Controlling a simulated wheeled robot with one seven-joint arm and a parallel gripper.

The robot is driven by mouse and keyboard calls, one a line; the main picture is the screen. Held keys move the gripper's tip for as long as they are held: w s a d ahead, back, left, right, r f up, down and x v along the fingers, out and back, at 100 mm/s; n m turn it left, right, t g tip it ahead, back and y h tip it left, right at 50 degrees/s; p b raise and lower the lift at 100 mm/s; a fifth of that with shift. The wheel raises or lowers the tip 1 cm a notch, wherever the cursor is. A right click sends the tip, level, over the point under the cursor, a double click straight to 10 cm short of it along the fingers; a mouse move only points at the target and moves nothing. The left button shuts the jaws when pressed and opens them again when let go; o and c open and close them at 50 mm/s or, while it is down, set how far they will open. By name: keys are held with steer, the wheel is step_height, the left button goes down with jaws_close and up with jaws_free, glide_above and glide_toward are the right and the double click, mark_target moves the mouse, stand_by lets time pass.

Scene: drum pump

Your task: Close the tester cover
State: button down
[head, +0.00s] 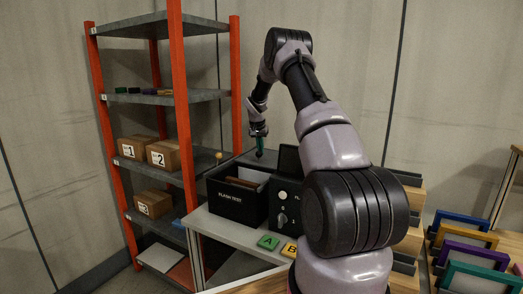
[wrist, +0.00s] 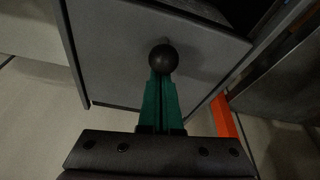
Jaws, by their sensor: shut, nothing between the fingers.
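The tester is a black box (head: 238,204) with white lettering on its front, and its top is open. A black control unit (head: 287,212) with knobs stands at its right. A grey panel, which looks like the cover (head: 236,163), stands raised behind the box. In the wrist view a flat grey panel (wrist: 120,50) carries a dark round knob (wrist: 163,58). My gripper (head: 260,152) is above the back of the box, its green fingers pointing down. In the wrist view the fingers (wrist: 161,80) are shut and empty, with their tips at the knob. I cannot tell whether they touch it.
A shelf with orange posts (head: 181,100) stands left, holding cardboard boxes (head: 164,154). A green tile (head: 268,242) and a yellow tile (head: 289,250) lie on the table before the tester. Coloured frames (head: 470,255) stand at the right. A small tan ball (head: 219,155) shows beside the box.

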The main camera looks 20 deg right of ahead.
steer(key=s+a, duration=1.3)
steer(key=a, duration=0.3)
steer(key=shift+a, duration=0.3)
steer(key=shift+f, duration=0.1)
